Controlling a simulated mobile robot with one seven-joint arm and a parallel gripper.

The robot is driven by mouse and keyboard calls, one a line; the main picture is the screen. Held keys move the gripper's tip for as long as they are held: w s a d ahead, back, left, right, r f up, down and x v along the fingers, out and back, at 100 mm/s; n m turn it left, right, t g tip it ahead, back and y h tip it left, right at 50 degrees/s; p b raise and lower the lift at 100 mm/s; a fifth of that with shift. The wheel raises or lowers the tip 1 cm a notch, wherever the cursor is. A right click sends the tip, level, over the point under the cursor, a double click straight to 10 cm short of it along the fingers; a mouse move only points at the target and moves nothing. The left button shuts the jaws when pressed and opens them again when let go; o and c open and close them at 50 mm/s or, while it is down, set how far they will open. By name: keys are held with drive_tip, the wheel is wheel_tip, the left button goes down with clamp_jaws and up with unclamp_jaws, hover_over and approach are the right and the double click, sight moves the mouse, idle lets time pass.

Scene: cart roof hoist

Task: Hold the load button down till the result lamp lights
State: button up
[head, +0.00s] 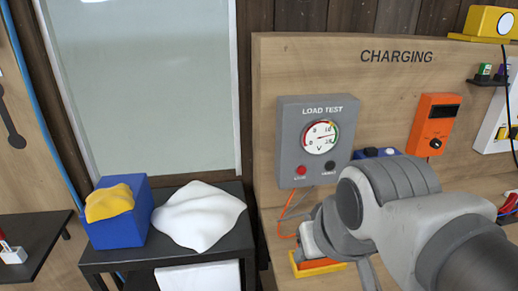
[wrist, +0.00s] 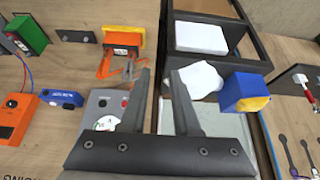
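The grey load test box (head: 286,150) is on the wooden panel in the head view, with a round dial (head: 320,137) whose needle points right. Below the dial are a red button (head: 302,170) at left and a dark round lamp (head: 330,165) at right; the lamp looks unlit. In the wrist view the box (wrist: 97,110) appears upside down beside the left finger, partly covered by it and by the gripper body. My gripper (wrist: 161,72) is open, with nothing between its fingers. It is apart from the button. In the head view my arm hides most of the gripper.
An orange meter (head: 433,125) and a blue device (head: 375,153) are right of the box. An orange and yellow item (head: 318,268) with cables is below. A black table (head: 100,258) at left holds a blue box (head: 118,225) and white cloth (head: 200,215).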

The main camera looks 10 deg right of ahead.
clamp_jaws()
idle(1.4)
